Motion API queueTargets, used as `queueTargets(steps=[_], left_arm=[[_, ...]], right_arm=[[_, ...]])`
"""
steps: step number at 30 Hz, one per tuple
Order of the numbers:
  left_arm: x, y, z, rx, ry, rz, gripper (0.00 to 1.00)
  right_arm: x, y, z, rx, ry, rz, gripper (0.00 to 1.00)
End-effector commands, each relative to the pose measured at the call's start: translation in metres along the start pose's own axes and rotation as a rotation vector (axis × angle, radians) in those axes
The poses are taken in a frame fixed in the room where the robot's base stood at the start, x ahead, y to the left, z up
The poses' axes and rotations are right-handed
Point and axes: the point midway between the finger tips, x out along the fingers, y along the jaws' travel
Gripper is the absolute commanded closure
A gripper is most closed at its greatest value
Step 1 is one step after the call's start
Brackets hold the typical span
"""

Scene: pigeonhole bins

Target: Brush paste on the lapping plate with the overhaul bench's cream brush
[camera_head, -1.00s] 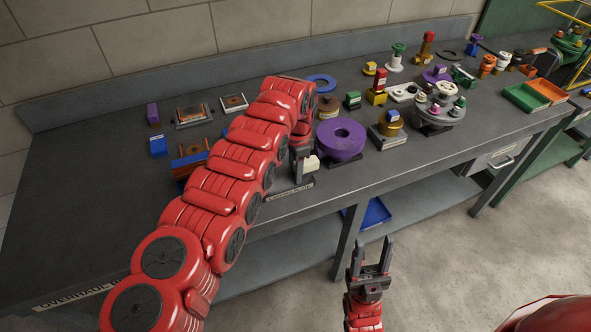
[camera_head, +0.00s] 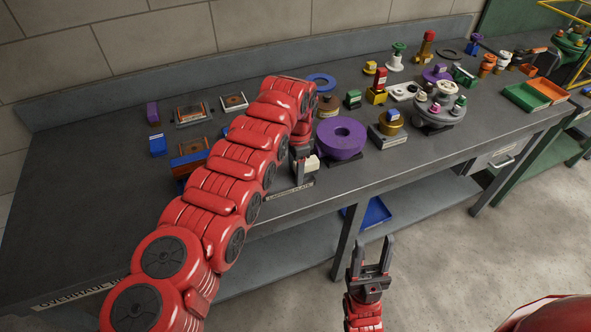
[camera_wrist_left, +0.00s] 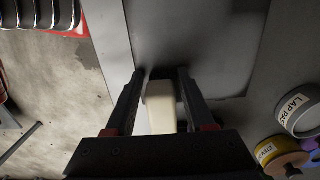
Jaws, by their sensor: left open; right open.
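My left gripper (camera_head: 301,170) is low over the front of the bench, by a label that reads lapping plate. A cream block, seemingly the cream brush (camera_head: 313,163), shows beside its fingers. In the left wrist view the cream brush (camera_wrist_left: 162,108) lies between the two open fingers of the left gripper (camera_wrist_left: 163,75); I cannot tell whether they touch it. Its bristles are not visible. A flat grey plate, seemingly the lapping plate (camera_wrist_left: 200,40), lies beyond the fingertips. A round tin labelled lap paste (camera_wrist_left: 299,116) stands at the right. My right gripper (camera_head: 372,256) is open and empty in front of the bench.
A purple ring (camera_head: 341,139) stands right of the left gripper. A yellow labelled tin (camera_wrist_left: 279,152) is near the paste tin. Behind are a blue ring (camera_head: 321,82) and several small blocks. A blue tray (camera_head: 375,212) is on the lower shelf.

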Motion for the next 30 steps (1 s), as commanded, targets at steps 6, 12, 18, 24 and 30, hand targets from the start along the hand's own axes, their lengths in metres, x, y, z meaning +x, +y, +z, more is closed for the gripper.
queueTargets(steps=[6, 12, 18, 24, 30], left_arm=[[-0.002, 0.0, 0.0, 0.0, 0.0, 0.0, 0.46], [-0.008, -0.001, 0.001, -0.001, 0.0, -0.001, 0.46], [-0.012, 0.0, 0.0, -0.001, 0.0, 0.0, 0.46], [-0.012, 0.0, 0.0, 0.0, 0.0, 0.0, 0.48], [-0.012, 0.0, 0.0, 0.0, 0.0, 0.0, 0.84]], right_arm=[[0.0, 0.0, 0.0, 0.0, 0.0, 0.0, 0.5], [0.002, 0.0, 0.0, 0.0, 0.0, 0.0, 0.5], [0.002, 0.0, 0.0, 0.0, 0.0, 0.0, 0.5], [0.002, 0.0, 0.0, 0.0, 0.0, 0.0, 0.5], [0.002, 0.0, 0.0, 0.0, 0.0, 0.0, 0.5]])
